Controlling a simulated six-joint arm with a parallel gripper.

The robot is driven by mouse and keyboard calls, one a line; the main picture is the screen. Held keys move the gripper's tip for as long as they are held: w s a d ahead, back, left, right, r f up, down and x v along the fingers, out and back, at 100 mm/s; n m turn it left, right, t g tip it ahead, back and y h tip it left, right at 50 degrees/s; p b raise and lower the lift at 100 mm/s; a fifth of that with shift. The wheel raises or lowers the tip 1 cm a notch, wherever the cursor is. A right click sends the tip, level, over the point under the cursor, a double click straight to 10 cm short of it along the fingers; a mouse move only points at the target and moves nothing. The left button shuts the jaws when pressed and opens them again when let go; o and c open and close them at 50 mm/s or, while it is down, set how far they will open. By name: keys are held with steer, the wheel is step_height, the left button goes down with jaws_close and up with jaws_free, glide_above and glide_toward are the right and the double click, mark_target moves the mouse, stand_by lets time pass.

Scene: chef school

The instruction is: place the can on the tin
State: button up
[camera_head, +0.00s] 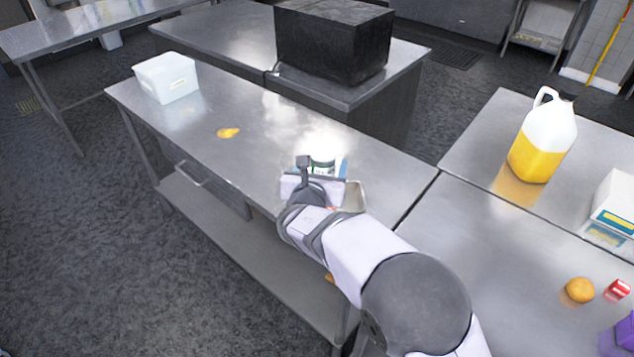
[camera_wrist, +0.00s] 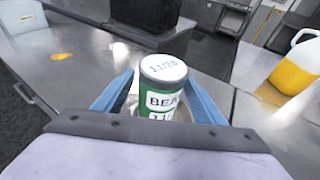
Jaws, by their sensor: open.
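The can (camera_wrist: 163,92) is green with white label patches and a pale lid with handwriting. In the wrist view it stands between the two blue fingers of my gripper (camera_wrist: 158,78), which is open around it. In the head view the can (camera_head: 322,165) shows just beyond my gripper (camera_head: 320,173), its lower part hidden. A pale metal tin (camera_head: 355,197) shows partly to the right of my gripper, mostly hidden by my arm. I cannot tell whether the can rests on the tin or on the table.
The steel table (camera_head: 265,160) has clear room to the left. It holds an orange-yellow item (camera_head: 228,132) and a white tub (camera_head: 167,78). A black box (camera_head: 333,40) stands on the table behind. A yellow jug (camera_head: 541,140), white box (camera_head: 615,203) and orange (camera_head: 579,290) are to the right.

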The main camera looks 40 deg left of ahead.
mark_target(321, 171)
steer(key=b+v, duration=0.2)
steer(key=v, duration=0.6)
steer(key=shift+s+d+r+b, duration=0.1)
steer(key=shift+s+d+b, duration=0.1)
steer(key=shift+s+b, duration=0.15)
